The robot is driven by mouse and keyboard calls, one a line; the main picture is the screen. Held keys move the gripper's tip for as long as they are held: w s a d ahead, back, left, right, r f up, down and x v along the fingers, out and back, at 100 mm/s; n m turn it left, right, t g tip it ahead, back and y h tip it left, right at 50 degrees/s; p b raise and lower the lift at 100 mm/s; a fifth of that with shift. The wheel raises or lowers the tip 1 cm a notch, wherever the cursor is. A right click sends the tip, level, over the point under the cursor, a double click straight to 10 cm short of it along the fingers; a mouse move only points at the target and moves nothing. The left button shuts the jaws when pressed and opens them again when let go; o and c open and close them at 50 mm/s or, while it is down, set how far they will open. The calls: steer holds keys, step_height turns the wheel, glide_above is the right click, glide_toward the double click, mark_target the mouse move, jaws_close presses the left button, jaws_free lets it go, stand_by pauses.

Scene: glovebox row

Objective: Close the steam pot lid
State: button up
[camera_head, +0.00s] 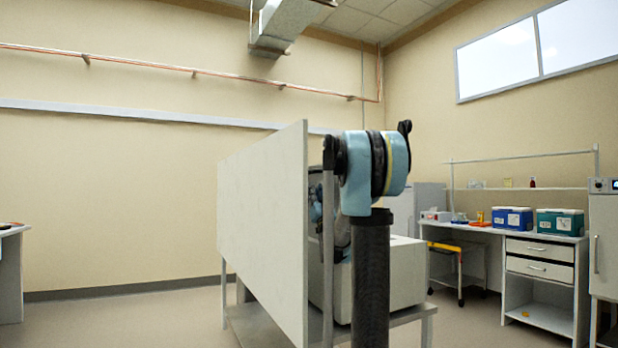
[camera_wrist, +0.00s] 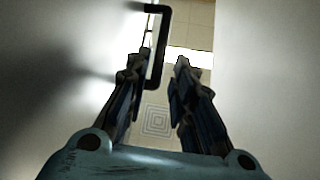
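A large flat white panel (camera_head: 265,235), which may be the lid, stands upright in the head view, in front of a white box-shaped body (camera_head: 400,275) on a metal stand. I cannot tell for sure that this is the steam pot. In the wrist view, a black U-shaped handle (camera_wrist: 160,45) sticks out from a pale surface (camera_wrist: 55,60) on the left. My gripper (camera_wrist: 157,70) is open. The long bar of the handle lies between the fingertips in this view, nearer the left one. I cannot tell whether they touch. The head view does not show the fingers clearly.
A bench (camera_head: 470,232) with a blue box (camera_head: 512,219) and a teal box (camera_head: 560,223) stands at the right. A table edge (camera_head: 12,232) shows at far left. Floor (camera_head: 120,315) is clear at left.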

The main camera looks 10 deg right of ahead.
steer(key=x, duration=1.1)
steer(key=shift+w+r, duration=0.1)
steer(key=shift+r, duration=0.15)
jaws_close()
